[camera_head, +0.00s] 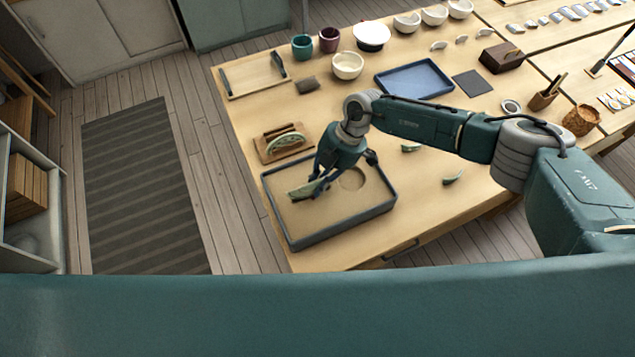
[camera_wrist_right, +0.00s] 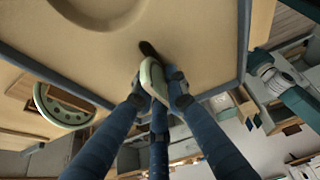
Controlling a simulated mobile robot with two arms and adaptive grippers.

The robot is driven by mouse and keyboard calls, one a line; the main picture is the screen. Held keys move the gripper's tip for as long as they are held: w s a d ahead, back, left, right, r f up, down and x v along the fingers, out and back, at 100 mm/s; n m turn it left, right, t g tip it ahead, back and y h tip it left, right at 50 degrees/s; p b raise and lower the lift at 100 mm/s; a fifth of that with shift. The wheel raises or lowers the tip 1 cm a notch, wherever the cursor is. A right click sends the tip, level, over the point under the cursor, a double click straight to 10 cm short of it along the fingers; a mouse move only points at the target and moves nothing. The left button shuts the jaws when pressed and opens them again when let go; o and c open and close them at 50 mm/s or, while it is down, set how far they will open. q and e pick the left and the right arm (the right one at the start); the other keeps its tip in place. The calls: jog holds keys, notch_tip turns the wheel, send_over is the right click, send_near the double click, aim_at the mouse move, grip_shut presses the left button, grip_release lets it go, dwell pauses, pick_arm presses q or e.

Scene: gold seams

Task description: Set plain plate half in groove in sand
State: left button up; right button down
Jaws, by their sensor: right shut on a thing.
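My right gripper (camera_head: 316,186) is shut on a pale green plate half (camera_head: 301,193), held over the left part of the sand tray (camera_head: 345,232). In the right wrist view the fingers (camera_wrist_right: 158,92) pinch the plate half (camera_wrist_right: 153,78), which stands edge-on. A short dark groove (camera_wrist_right: 148,48) in the sand lies just beyond the plate's edge; I cannot tell whether they touch. The sand (camera_head: 340,212) also has a round hollow (camera_head: 352,179) right of the gripper. My left gripper is not in view.
A wooden rack (camera_head: 264,153) holding another green half with dots (camera_head: 286,142) stands behind the tray. A blue tray (camera_head: 414,79), bowls (camera_head: 348,65) and cups (camera_head: 302,46) are farther back. Green shards (camera_head: 453,178) lie right of the sand tray.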

jog(key=shift+f, duration=0.1)
jog(key=c, duration=1.7)
grip_release()
jog(key=shift+o, duration=0.7)
jog(key=o, duration=0.4)
jog(key=shift+o, duration=0.2)
jog(key=shift+r+p, duration=1.15)
jog(key=shift+r, duration=1.9)
jog(key=shift+s+f, duration=0.1)
